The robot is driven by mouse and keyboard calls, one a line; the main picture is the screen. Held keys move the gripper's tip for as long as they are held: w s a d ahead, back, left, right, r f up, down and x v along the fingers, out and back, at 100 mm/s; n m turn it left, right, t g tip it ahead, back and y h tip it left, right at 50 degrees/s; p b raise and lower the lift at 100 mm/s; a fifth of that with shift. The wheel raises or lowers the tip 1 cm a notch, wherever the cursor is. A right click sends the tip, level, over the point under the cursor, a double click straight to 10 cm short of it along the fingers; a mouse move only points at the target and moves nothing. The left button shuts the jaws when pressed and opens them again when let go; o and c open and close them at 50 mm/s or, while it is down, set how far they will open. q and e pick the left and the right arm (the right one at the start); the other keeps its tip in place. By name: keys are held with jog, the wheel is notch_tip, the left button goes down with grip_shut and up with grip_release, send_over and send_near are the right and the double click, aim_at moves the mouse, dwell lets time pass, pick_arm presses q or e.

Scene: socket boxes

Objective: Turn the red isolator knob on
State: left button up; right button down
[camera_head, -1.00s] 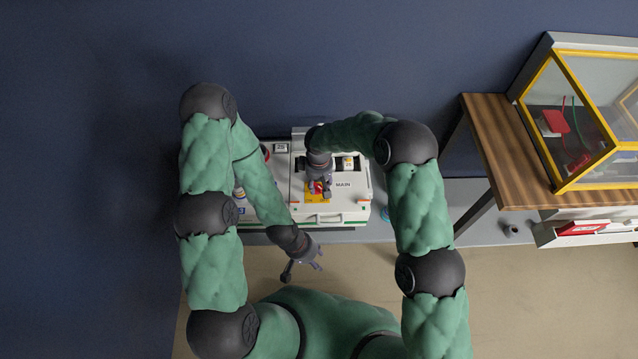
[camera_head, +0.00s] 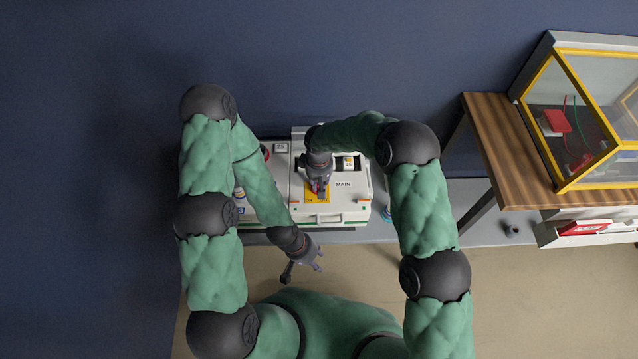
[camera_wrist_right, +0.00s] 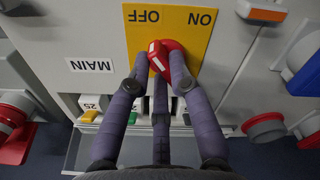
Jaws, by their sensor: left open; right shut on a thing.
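The red isolator knob (camera_wrist_right: 178,68) sits on a yellow plate (camera_wrist_right: 185,48) marked ON and OFF, upside down in the right wrist view. Its white-marked end lies toward the OFF side. My right gripper (camera_wrist_right: 162,70) is shut on the knob, its fingers around it and hiding part of it. In the head view my right gripper (camera_head: 317,186) is over the yellow plate (camera_head: 321,198) on the white box (camera_head: 347,199) marked MAIN. My left gripper (camera_head: 304,270) is open and empty, in front of the bench and apart from the box.
More socket parts stand left of the MAIN box, partly behind my left arm. The wrist view shows a red plug-like part (camera_wrist_right: 15,125) and a blue-edged cover (camera_wrist_right: 304,72) near the fingers. A wooden table (camera_head: 500,150) with a yellow-framed case (camera_head: 560,120) stands right.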

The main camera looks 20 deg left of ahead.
jog(key=m+b, duration=0.1)
jog(key=m, duration=0.2)
jog(key=shift+s+m, duration=0.1)
jog(key=shift+m, duration=0.2)
jog(key=m+b, duration=0.1)
jog(key=m, duration=0.3)
jog(key=shift+s+a+m+b, duration=0.1)
jog(key=shift+m+b, duration=0.2)
jog(key=m+b, duration=0.1)
jog(key=m, duration=0.3)
jog(key=shift+s+a, duration=0.1)
jog(key=shift+m+b, duration=0.4)
jog(key=shift+m, duration=1.4)
jog(key=shift+a, duration=0.1)
jog(key=c, duration=1.1)
grip_release()
jog(key=shift+r, duration=0.1)
notch_tip(320, 180, up, 12)
jog(key=shift+f, duration=0.1)
